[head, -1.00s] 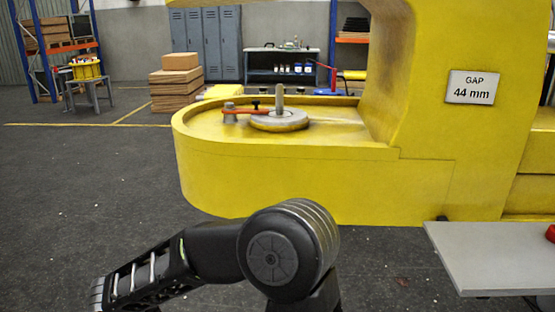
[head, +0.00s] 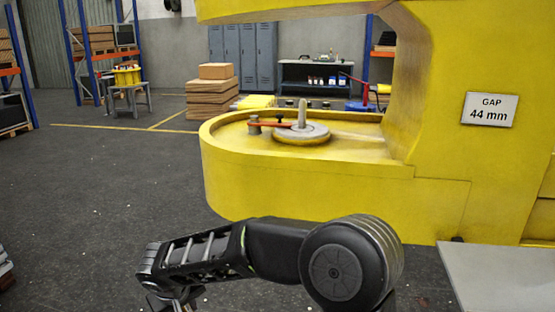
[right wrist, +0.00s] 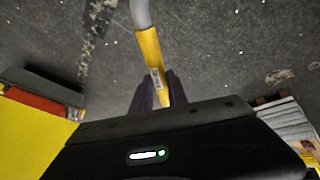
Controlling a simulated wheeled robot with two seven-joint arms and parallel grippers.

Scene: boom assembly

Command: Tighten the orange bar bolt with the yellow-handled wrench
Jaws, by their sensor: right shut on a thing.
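The orange bar (head: 271,125) lies on the yellow machine's round bed. A grey bolt-like post (head: 254,127) stands at its left end; its right end meets a grey disc (head: 301,135) with an upright pin. In the right wrist view, my right gripper (right wrist: 160,92) is shut on the yellow handle (right wrist: 149,55) of the wrench. Its grey shaft (right wrist: 140,13) runs out of the top of the view, so the wrench's head is hidden. In the head view, a black arm of mine reaches leftward; its gripper (head: 172,302) is cut off by the bottom edge, and its opening is unclear.
The yellow machine (head: 300,185) bears a "GAP 44 mm" sign (head: 490,109). A grey table (head: 500,280) stands at lower right. Boxes (head: 212,95), a stool with a yellow crate (head: 127,76) and shelving stand behind. Open floor (head: 100,190) lies to the left.

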